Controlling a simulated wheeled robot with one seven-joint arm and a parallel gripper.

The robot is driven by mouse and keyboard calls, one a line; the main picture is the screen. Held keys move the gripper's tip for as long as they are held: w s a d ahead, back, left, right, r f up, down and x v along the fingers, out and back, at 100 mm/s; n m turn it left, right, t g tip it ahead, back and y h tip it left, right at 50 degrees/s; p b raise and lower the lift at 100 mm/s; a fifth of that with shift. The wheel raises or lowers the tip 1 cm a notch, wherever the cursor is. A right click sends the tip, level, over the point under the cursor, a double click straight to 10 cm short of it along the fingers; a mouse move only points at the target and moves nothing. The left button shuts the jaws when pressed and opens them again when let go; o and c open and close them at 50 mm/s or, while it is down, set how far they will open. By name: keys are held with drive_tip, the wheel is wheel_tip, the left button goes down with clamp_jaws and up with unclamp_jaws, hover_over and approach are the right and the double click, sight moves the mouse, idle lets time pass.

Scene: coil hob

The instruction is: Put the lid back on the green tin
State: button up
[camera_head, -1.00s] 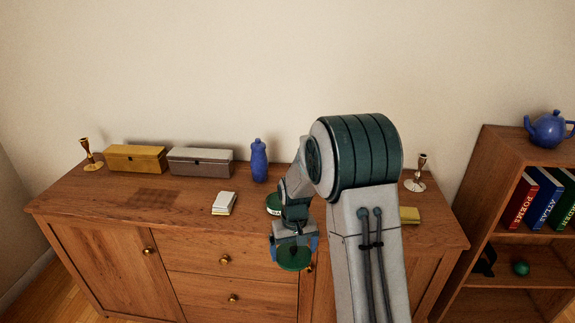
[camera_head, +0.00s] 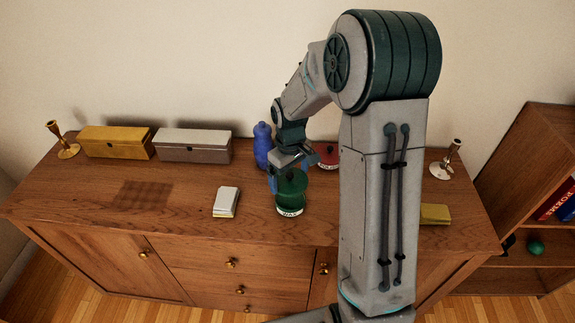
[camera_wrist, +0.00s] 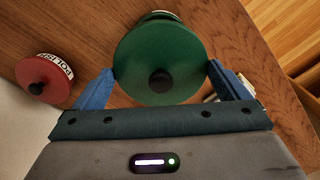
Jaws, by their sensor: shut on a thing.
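The green lid (camera_wrist: 160,60) is a round disc with a black knob. My gripper (camera_wrist: 160,84) is shut on it, with a blue finger at each side of the rim. In the head view my gripper (camera_head: 288,172) is over the green tin (camera_head: 290,208), which has a white label reading WAX and stands on the sideboard. The held lid hides the tin's top. In the wrist view a bit of the tin (camera_wrist: 157,15) shows past the lid's far edge. I cannot tell whether lid and tin touch.
A red tin (camera_head: 327,155) labelled POLISH stands behind, near a blue bottle (camera_head: 262,146). A small pale stack (camera_head: 226,201) lies left of the green tin, and a yellow block (camera_head: 435,213) lies right of my arm. Two boxes and two candlesticks stand farther back.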

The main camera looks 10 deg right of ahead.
drive_tip(key=shift+s+d+f+b, duration=0.15)
drive_tip(key=shift+f+b, duration=0.2)
drive_tip(key=shift+f, duration=0.2)
drive_tip(key=shift+f+b, duration=1.85)
drive_tip(key=shift+f, duration=0.7)
drive_tip(key=shift+f, duration=0.2)
drive_tip(key=o, duration=0.6)
drive_tip(key=shift+r, duration=0.15)
drive_tip(key=shift+r+p, duration=2.35)
drive_tip(key=shift+r, duration=1.1)
